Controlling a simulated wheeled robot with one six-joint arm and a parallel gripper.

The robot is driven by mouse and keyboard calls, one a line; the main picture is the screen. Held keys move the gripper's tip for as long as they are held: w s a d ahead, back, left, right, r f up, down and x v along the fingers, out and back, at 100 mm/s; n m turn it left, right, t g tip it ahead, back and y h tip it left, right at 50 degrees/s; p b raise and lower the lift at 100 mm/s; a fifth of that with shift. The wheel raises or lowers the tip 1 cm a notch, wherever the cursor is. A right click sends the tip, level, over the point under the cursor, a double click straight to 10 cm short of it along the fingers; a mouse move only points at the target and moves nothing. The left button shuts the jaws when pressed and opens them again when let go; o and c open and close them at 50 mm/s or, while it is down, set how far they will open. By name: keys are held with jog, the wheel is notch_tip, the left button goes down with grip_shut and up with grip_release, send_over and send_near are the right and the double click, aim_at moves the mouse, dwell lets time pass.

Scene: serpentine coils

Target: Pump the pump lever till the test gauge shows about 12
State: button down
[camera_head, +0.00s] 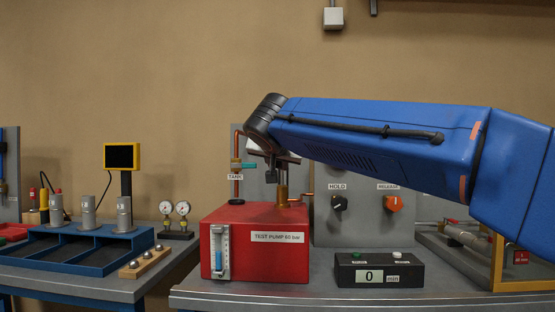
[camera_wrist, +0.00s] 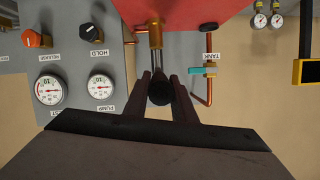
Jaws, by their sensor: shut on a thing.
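My gripper (camera_wrist: 159,76) is shut on the dark grip of the pump lever (camera_wrist: 160,94) in the wrist view. The lever's rod runs from the grip to the brass fitting (camera_wrist: 155,36) of the red test pump (camera_head: 262,258). In the head view my gripper (camera_head: 272,172) is above the pump, left of its brass cylinder (camera_head: 283,195), and the lever is mostly hidden. The wrist view, turned upside down, shows the test gauge (camera_wrist: 49,91), its label partly cut off, and the pump gauge (camera_wrist: 100,87). I cannot read their needles surely. My arm hides both gauges in the head view.
A panel (camera_head: 322,230) carries a black HOLD knob (camera_head: 338,203) and an orange RELEASE knob (camera_head: 394,204). A TANK valve (camera_head: 245,166) with a teal handle is on the copper pipe. A timer (camera_head: 378,271) reading 0 min stands front right. A blue tray (camera_head: 75,258) is left.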

jog(key=shift+s+f+t, duration=0.1)
jog(key=shift+f+t, duration=0.5)
jog(key=shift+f, duration=1.2)
jog(key=c, duration=1.5)
grip_release()
jog(key=shift+s, duration=0.1)
jog(key=v, duration=1.7)
jog(key=shift+s, duration=0.1)
